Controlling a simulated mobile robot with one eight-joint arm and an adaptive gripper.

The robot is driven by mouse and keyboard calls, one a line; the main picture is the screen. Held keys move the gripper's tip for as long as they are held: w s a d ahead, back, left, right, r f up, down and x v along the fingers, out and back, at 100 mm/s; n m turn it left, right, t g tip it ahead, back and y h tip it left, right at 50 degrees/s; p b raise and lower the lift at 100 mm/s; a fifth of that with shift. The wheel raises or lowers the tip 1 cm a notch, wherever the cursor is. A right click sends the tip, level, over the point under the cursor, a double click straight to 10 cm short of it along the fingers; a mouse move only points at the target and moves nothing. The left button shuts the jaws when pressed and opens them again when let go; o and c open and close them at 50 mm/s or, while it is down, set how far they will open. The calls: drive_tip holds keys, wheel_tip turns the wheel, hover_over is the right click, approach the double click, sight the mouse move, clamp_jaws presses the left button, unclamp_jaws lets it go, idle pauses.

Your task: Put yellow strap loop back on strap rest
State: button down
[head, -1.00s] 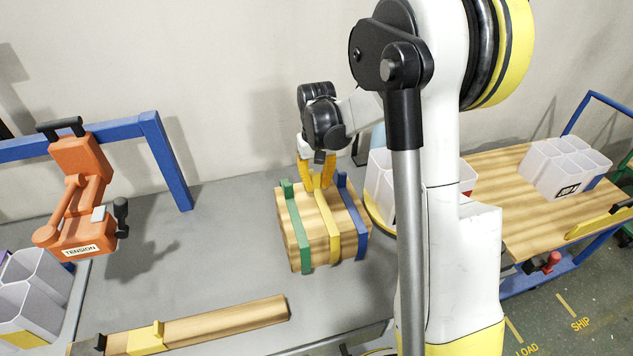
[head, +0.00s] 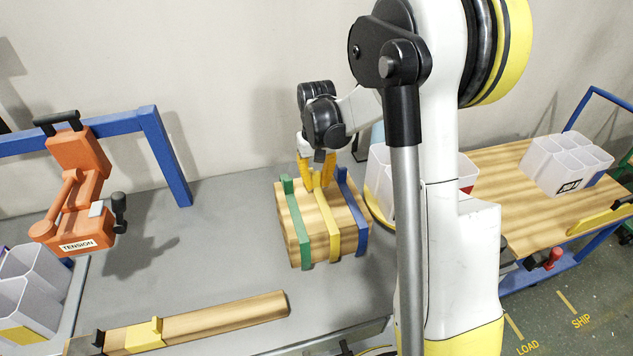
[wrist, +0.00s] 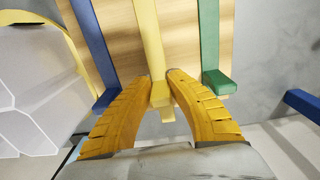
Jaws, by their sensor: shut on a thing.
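The yellow strap loop (head: 327,222) runs over the wooden block (head: 311,232), between a green strap (head: 297,226) and a blue strap (head: 355,212). My gripper (head: 318,184) comes down from above at the back end of the yellow strap. In the wrist view my gripper's orange fingers (wrist: 158,88) are on both sides of the yellow strap (wrist: 150,50) and shut on its end. The green strap (wrist: 209,50) and blue strap (wrist: 93,45) stand apart from the fingers. A wooden bar with a yellow upright piece (head: 146,336) lies at the front left; it may be the strap rest.
An orange tension tool (head: 76,200) hangs at the left by a blue frame (head: 165,158). White bins stand at the far left (head: 36,288) and on the right-hand wooden cart (head: 520,205). The grey table between tool and block is clear.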

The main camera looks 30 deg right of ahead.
drive_tip(key=c, duration=0.8)
unclamp_jaws()
drive_tip(key=shift+c, duration=0.2)
drive_tip(key=shift+r+p, duration=2)
drive_tip(key=shift+r, duration=1)
drive_tip(key=s+a+r+n+t+b, duration=0.1)
drive_tip(key=s+a+r+t+b, duration=0.15)
drive_tip(key=s+a+r, duration=0.5)
drive_tip(key=s+a+t, duration=0.2)
drive_tip(key=s, duration=0.4)
drive_tip(key=s+a+r+n+t+b, duration=0.1)
drive_tip(key=s+t, duration=0.1)
drive_tip(key=s, duration=0.4)
drive_tip(key=shift+a+r+t, duration=0.3)
drive_tip(key=shift+a+t, duration=0.05)
drive_tip(key=shift+a, duration=0.05)
